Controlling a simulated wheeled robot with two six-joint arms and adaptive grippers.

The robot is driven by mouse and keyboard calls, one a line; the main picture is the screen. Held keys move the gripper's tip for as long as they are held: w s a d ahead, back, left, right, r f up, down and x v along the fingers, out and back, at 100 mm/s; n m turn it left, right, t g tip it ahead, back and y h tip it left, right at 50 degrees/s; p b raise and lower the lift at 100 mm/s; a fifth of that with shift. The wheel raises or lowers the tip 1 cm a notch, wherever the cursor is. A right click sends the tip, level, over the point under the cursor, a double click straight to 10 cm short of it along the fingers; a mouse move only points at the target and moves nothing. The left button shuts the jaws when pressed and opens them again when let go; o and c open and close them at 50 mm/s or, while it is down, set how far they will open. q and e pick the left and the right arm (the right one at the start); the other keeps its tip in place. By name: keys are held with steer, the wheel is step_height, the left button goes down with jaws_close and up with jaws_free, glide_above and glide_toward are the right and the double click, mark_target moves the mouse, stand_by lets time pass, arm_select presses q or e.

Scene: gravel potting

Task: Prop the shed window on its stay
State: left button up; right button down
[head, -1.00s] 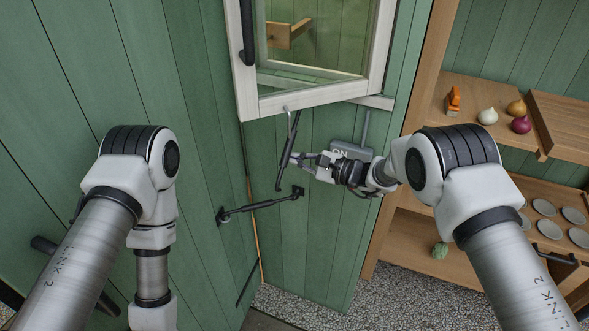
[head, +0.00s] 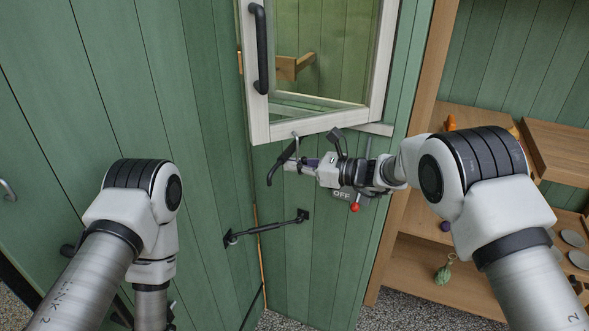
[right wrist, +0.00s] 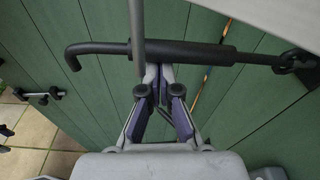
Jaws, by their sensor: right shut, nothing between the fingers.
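The shed window (head: 312,122) has a white frame and a black handle (head: 262,50), and stands tilted out from the green wall. The black stay (head: 280,163) hangs slantwise near the window's lower edge. In the right wrist view the stay (right wrist: 205,52) runs across, with a bent hook end at left and a thicker sleeve. My right gripper (head: 290,167) is shut and empty, its fingertips close to the stay's sleeve. I cannot tell whether they touch it. My left arm is at left in the head view; its gripper is not visible.
A grey box marked OFF (head: 342,195) with a red knob (head: 355,207) is on the wall behind my right wrist. A black bar (head: 265,228) spans the corner below. Wooden shelves (head: 420,255) stand at right.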

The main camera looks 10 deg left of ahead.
steer(key=shift+w+r, duration=0.1)
steer(key=shift+r, duration=0.3)
